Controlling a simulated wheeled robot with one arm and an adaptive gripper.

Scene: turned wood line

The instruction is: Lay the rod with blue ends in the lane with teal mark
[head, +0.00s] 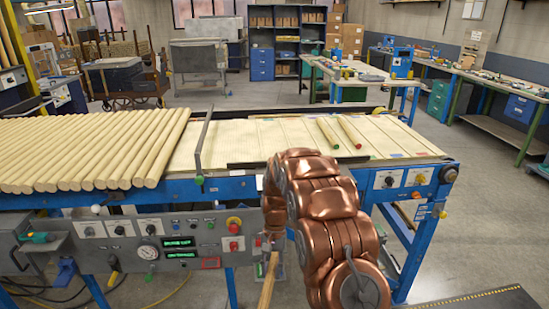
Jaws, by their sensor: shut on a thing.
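My copper-coloured arm reaches down in front of the conveyor, and my gripper (269,250) is low by the control panel, largely hidden by the arm. It is shut on a pale wooden rod (267,284), which hangs steeply below it, in front of the conveyor. The ends of this rod are hidden or out of frame, so their colour cannot be told. The laned bed (270,136) lies behind and above the gripper. Small coloured marks show at its edges, including a blue one (396,155); I cannot tell which is teal.
Two rods lie in lanes on the right of the bed, one with a green end (327,133) and one with a red end (350,132). Many plain rods (90,150) lie side by side at left, behind a grey upright bar (204,135). The lanes between are bare.

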